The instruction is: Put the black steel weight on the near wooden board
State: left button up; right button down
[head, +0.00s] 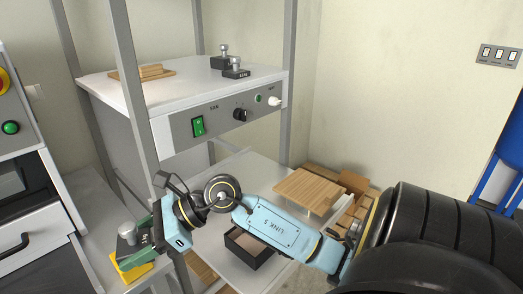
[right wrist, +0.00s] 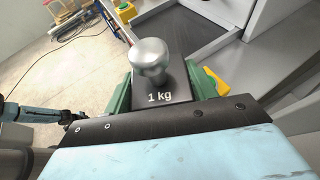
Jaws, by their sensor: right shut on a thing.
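My right gripper (head: 150,243) is shut on a black steel weight (head: 127,240) with a silver knob. In the right wrist view the weight (right wrist: 173,88), marked "1 kg", sits between the green fingers. A yellow piece (head: 129,269) shows just below it over the grey worktop; I cannot tell whether they touch. My left gripper does not show in the head view.
Two more black weights with silver knobs (head: 223,58) stand on the machine top (head: 190,90). A black open tray (head: 262,252) is on the lower shelf, partly behind my right arm. Grey rack posts (head: 135,85) stand close to the held weight. A control panel is at far left.

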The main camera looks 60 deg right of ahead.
aim_at(304, 185)
jog(key=u, duration=1.85)
jog(key=k, duration=2.55)
jog(key=z, duration=1.65)
jog(key=i, duration=1)
